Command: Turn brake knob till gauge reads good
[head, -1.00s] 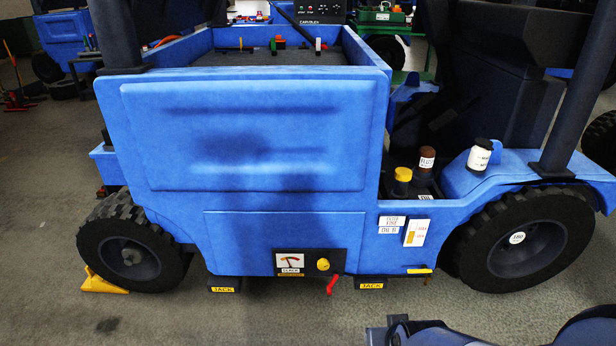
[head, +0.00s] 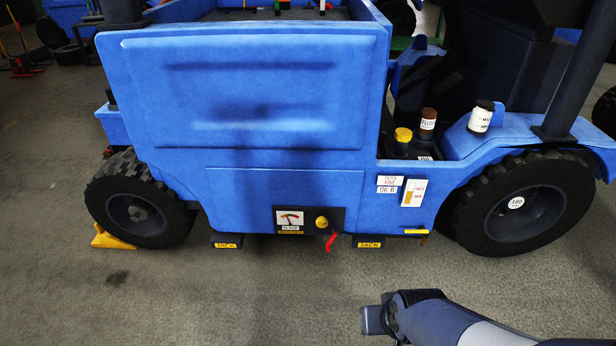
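A yellow brake knob (head: 321,222) sits on a black panel low on the blue vehicle's side. Left of it on the same panel is a gauge (head: 290,219) with a white face and coloured arc. Its needle and the small label below it are too small to read surely. A red lever (head: 331,242) hangs just below and right of the knob. My gripper (head: 372,320) is at the bottom of the head view, in front of and below the panel, apart from the knob. Its fingers are not clear enough to tell whether they are open.
The blue vehicle (head: 250,110) fills the middle. Two black JACK-labelled blocks (head: 226,241) (head: 369,241) jut out below its side. A yellow wedge (head: 110,238) is at the left wheel. Bottles (head: 428,122) stand in a recess at right. The grey floor before the panel is clear.

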